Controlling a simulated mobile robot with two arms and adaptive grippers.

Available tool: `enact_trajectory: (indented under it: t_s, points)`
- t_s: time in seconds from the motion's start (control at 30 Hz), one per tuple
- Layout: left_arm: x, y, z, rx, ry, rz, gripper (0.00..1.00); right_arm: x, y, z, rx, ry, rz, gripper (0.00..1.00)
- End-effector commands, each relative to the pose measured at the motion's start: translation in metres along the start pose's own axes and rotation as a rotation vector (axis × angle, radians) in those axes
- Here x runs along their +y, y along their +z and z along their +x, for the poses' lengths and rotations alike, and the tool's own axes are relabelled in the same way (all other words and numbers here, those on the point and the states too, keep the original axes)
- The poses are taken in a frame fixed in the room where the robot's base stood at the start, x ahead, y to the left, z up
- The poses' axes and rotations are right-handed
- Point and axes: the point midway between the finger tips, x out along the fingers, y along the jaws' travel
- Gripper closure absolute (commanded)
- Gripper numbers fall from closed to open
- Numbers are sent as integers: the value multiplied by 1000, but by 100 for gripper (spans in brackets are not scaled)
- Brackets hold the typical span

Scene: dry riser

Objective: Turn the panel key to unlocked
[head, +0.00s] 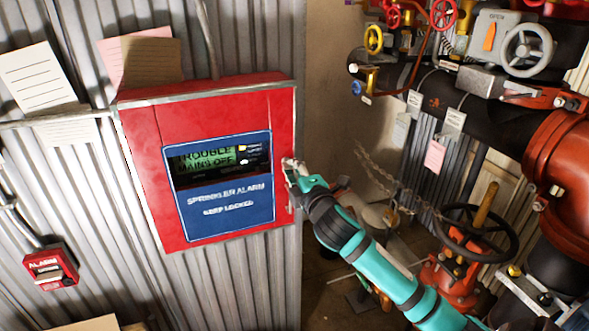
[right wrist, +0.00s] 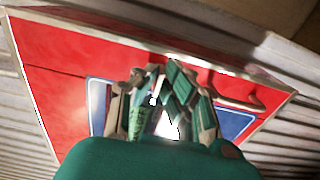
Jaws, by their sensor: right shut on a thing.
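The red sprinkler alarm panel (head: 284,118) hangs on the corrugated wall. Its display (head: 205,160) reads "TROUBLE MAINS OFF" above a blue face marked "SPRINKLER ALARM KEEP LOCKED". My right gripper (head: 290,174) is at the panel's right edge, its fingers shut on the panel key. The key is hidden in the head view, so I cannot tell which way it is turned. In the right wrist view the fingers (right wrist: 158,84) are close together in front of the red panel (right wrist: 70,62); the key cannot be made out clearly between them. My left gripper is not in view.
A small red alarm box (head: 50,268) is on the wall at lower left. Paper notes (head: 38,77) hang at upper left. On the right are dark and red pipes, valves and a large handwheel (head: 478,238), near my right arm.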

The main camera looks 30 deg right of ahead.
Motion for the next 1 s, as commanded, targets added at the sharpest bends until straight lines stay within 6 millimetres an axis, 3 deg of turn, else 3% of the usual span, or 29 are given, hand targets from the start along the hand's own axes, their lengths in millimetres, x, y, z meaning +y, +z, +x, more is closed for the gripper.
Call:
enact_trajectory:
  t_s: [0.33, 0.4, 0.53, 0.83, 1.0]
  points:
    - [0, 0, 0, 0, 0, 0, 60, 0, 1, 0, -2, 0, 5, 100]
    - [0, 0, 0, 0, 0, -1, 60, 0, 1, 0, -2, 0, 5, 87]
    - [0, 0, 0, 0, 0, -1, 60, 0, 0, 0, -1, 0, 4, 71]
    - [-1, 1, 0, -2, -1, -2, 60, 0, 0, -2, 0, 0, 3, 71]
    - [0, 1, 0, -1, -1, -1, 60, -1, 0, -24, 2, -2, 1, 71]
